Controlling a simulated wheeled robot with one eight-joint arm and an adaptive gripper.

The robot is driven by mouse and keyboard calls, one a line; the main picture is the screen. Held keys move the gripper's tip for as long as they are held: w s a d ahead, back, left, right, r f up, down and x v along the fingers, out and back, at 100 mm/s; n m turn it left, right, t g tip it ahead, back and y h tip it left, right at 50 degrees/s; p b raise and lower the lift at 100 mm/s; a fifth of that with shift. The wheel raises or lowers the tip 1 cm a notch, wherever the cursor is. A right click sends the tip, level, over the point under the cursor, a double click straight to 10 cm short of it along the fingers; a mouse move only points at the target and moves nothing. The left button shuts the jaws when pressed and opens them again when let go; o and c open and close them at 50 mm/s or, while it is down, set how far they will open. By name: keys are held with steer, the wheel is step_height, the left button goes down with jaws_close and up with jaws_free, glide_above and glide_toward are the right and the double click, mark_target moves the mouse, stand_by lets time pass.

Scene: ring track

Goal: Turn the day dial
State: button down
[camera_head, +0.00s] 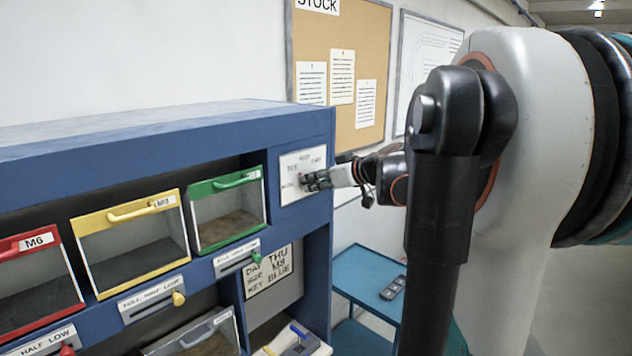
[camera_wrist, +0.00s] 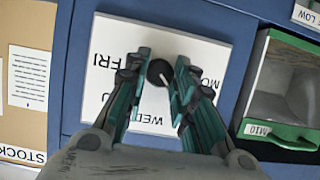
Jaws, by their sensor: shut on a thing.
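The day dial is a black knob (camera_wrist: 158,72) with a short white mark, set on a white plate (camera_wrist: 205,50) with day names around it. FRI, WED and part of MON can be read in the wrist view; the fingers hide other letters. My gripper (camera_wrist: 160,76) is shut on the knob, with one teal and black finger on each side. In the head view the plate (camera_head: 290,162) is at the right end of the blue cabinet. There my gripper (camera_head: 312,181) covers the knob, so I cannot tell which day it points to.
Left of the plate are green (camera_head: 224,183), yellow (camera_head: 128,215) and red-fronted bins (camera_head: 28,242). A card (camera_head: 268,270) below reads DAY THU, SIZE M8, KEY BLUE. A blue cart (camera_head: 362,262) with a dark handheld device (camera_head: 393,288) stands right of the cabinet.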

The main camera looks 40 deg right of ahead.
steer(key=m+y+b, duration=0.2)
steer(key=m+b, duration=0.1)
steer(key=shift+d+f, duration=0.2)
steer(key=shift+d, duration=0.05)
steer(key=m+y+b, duration=0.2)
steer(key=m+b, duration=0.1)
steer(key=shift+d+f, duration=0.1)
steer(key=m+y+b, duration=0.1)
steer(key=m+t+y+b, duration=0.1)
steer(key=m+b, duration=0.1)
steer(key=shift+d+f+m, duration=0.1)
steer(key=shift+f+m, duration=0.05)
steer(key=shift+m, duration=0.15)
steer(key=shift+m+t+y+b, duration=0.5)
steer(key=shift+m+t+b, duration=0.3)
steer(key=shift+m+b, duration=0.85)
steer(key=shift+m, duration=0.25)
steer(key=c, duration=1.3)
jaws_free()
steer(key=shift+c, duration=0.2)
